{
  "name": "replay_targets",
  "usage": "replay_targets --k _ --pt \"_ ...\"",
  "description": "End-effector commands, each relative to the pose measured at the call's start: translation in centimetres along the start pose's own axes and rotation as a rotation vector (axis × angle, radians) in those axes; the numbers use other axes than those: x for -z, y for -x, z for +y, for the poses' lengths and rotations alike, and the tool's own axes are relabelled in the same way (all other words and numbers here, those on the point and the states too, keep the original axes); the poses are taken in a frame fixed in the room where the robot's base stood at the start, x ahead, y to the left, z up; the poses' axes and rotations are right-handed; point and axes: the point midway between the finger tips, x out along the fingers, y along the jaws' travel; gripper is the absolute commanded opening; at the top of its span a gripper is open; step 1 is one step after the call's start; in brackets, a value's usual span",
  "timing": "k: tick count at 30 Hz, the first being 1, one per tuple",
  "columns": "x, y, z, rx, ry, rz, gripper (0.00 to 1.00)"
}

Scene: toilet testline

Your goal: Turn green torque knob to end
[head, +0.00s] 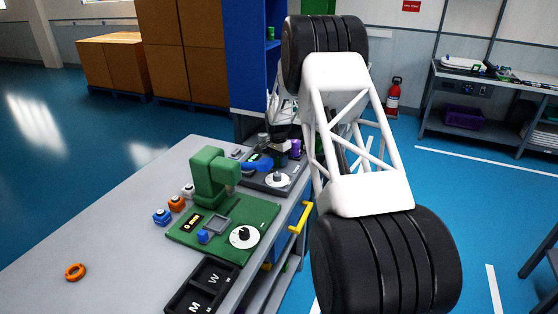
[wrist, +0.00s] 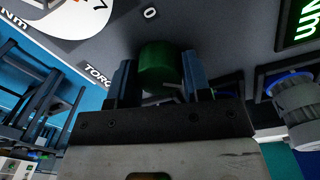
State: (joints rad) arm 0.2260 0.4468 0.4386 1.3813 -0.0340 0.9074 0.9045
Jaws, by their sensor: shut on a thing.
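The green torque knob (wrist: 161,58) is a short dark green cylinder on a dark grey panel (wrist: 215,28) in the wrist view. My gripper (wrist: 158,72) has one finger on each side of the knob and is shut on it. The near end of the knob sits low between the fingers. A white dial (wrist: 62,22) with black numbers and a "TORQ" label lie to the left. A green "Nm" display (wrist: 300,22) is at the right. In the head view my arm hides much of this area, and I cannot make out the knob.
A grey and blue ribbed fitting (wrist: 294,100) is right of my gripper. In the head view, a green station (head: 222,228) with a white dial stands nearer on the grey table (head: 110,225). A grey station (head: 277,188) stands behind it. An orange ring (head: 75,272) lies at the left.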

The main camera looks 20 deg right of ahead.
Motion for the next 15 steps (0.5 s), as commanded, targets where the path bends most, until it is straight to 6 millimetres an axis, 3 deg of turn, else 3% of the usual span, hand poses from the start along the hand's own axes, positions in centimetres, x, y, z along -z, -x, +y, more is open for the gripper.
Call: replay_targets --k 15 --pt "0.08 0.03 0.05 0.001 -0.471 -0.020 0.21"
